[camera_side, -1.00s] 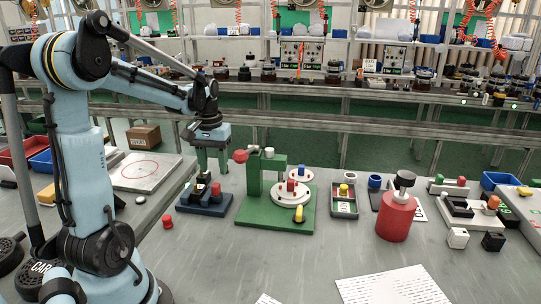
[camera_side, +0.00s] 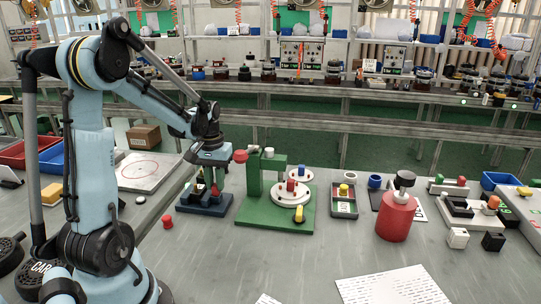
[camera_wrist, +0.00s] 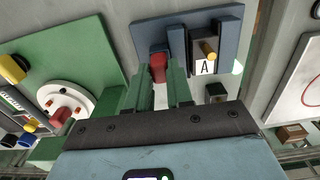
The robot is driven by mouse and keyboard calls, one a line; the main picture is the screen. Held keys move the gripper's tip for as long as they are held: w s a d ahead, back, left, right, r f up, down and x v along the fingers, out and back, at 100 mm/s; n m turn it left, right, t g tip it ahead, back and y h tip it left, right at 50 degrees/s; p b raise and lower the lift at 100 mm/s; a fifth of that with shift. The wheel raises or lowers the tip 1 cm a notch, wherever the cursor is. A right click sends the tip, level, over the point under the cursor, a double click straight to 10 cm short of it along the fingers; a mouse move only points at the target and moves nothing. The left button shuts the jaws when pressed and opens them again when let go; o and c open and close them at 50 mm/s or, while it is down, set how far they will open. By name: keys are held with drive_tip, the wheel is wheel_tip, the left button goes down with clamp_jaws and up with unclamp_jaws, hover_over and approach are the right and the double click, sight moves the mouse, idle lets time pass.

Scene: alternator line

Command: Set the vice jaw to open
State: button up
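The vice (camera_side: 203,207) is a dark blue block with upright walls on the bench, left of the green fixture. It also shows in the wrist view (camera_wrist: 207,25), with a red knob (camera_wrist: 158,66) at one side, a yellow peg (camera_wrist: 208,50) and a white label "A" (camera_wrist: 205,67). My gripper (camera_side: 208,182) is lowered over the vice, pointing down. In the wrist view its green fingers (camera_wrist: 164,85) flank the red knob closely. I cannot tell whether they press on it. The fingers partly hide the vice in the side view.
A green fixture (camera_side: 250,211) with a white disc stands just right of the vice. A small red peg (camera_side: 167,221) stands front left of it. A white plate with a red circle (camera_side: 145,170) lies behind left. A red cylinder (camera_side: 396,218) stands farther right. The front bench is mostly clear.

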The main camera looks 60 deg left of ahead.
clamp_jaws()
drive_tip(key=shift+w, duration=0.1)
drive_tip(key=shift+w+d, duration=0.4)
drive_tip(key=shift+d, duration=0.1)
drive_tip(key=o, duration=0.6)
unclamp_jaws()
wheel_tip(320, 180, up, 12)
drive_tip(key=shift+r, duration=0.1)
